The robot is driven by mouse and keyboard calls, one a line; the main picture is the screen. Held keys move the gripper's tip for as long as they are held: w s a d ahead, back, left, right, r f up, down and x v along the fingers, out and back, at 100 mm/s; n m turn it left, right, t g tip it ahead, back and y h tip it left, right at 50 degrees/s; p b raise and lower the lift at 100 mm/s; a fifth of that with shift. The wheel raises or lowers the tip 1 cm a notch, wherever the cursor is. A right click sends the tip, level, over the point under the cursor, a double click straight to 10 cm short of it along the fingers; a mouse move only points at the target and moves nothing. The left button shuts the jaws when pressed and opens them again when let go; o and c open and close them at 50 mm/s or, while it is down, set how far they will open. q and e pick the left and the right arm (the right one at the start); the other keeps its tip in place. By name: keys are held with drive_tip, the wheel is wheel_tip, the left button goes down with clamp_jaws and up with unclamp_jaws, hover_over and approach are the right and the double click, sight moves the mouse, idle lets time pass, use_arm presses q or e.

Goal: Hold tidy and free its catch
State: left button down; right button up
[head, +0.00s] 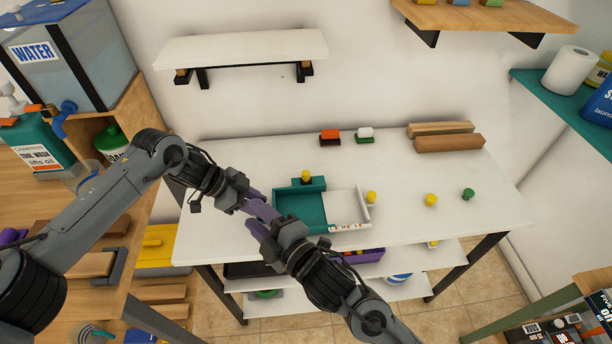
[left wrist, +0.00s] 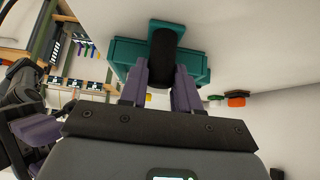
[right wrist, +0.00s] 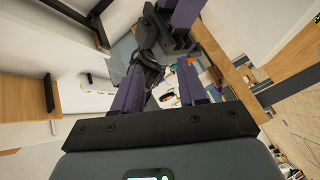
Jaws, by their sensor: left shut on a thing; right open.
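The tidy is a teal tray (head: 283,209) with a white section (head: 345,203) at its right, on the white table. A teal block with a yellow knob (head: 306,177) stands at its back edge; another yellow knob (head: 371,197) is at its right side. I cannot tell which part is the catch. My left gripper (head: 262,206) is at the tray's left side. In the left wrist view its purple fingers are shut on a black handle (left wrist: 162,55) of the teal body (left wrist: 125,55). My right gripper (head: 252,226) is open and empty, close in front of the left gripper.
Loose yellow (head: 431,200) and green (head: 468,194) knobs stand right of the tidy. Red (head: 330,135) and white-topped (head: 365,133) blocks and wooden bars (head: 448,143) lie at the back. A wall shelf (head: 245,47) hangs above.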

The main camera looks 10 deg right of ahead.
drive_tip(key=a+r+n+g+y, duration=0.5)
drive_tip(key=r+n+g, duration=0.1)
drive_tip(key=n, duration=0.7)
drive_tip(key=a+r+n+g+y, duration=0.45)
drive_tip(key=a+r+n, duration=0.2)
drive_tip(key=n, duration=0.55)
drive_tip(key=n+h, duration=0.6)
drive_tip(key=h, duration=0.4)
hover_over(312, 182)
drive_tip(key=s+d, duration=0.1)
drive_tip(key=d, duration=0.4)
wheel_tip(312, 182, down, 17)
drive_tip(key=shift+g, duration=0.25)
drive_tip(key=shift+r+x, duration=0.2)
drive_tip(key=shift+x, duration=2.9)
drive_tip(key=shift+a, duration=0.2)
drive_tip(key=shift+s, duration=0.1)
drive_tip(key=shift+c, duration=0.4)
clamp_jaws()
